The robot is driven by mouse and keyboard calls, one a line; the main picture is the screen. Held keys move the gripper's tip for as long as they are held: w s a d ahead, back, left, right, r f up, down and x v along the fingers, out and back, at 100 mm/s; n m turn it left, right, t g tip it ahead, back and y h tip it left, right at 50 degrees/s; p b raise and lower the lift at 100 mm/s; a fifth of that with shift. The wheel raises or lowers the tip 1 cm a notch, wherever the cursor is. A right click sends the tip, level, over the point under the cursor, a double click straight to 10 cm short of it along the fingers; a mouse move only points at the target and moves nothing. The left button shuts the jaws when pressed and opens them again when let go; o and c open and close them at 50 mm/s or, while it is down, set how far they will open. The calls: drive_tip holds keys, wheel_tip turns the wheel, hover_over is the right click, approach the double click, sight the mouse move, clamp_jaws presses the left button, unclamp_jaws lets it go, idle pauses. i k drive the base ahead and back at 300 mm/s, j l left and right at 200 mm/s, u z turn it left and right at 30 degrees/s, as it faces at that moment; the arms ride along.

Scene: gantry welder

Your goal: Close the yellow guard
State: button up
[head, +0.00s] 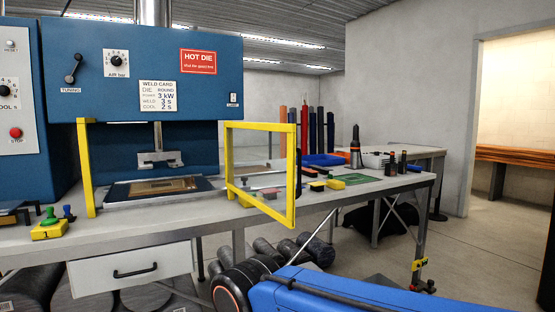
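The yellow guard (291,178) is an open rectangular frame at the right side of the blue welding press (150,65). It stands swung outward over the front of the bench, so the press opening is uncovered. A separate yellow post (86,168) stands at the left of the opening. Inside the opening, a die plate (158,188) lies on the bench under the metal press head (160,159). My gripper is not in view; only my blue arm link shows at the bottom, below and right of the guard.
Dark rolls (285,248) lie under the bench. A white drawer (130,272) is at the front.

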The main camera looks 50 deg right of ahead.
sight(288, 220)
drive_tip(key=l, duration=0.5)
drive_tip(key=k+l+u, duration=0.1)
drive_tip(key=l, duration=0.35)
drive_tip(key=l+u, duration=0.1)
drive_tip(key=l, duration=0.35)
drive_tip(key=k+l, duration=0.15)
drive_tip(key=l, duration=0.35)
drive_tip(key=k+l+u, duration=0.1)
drive_tip(key=l, duration=0.35)
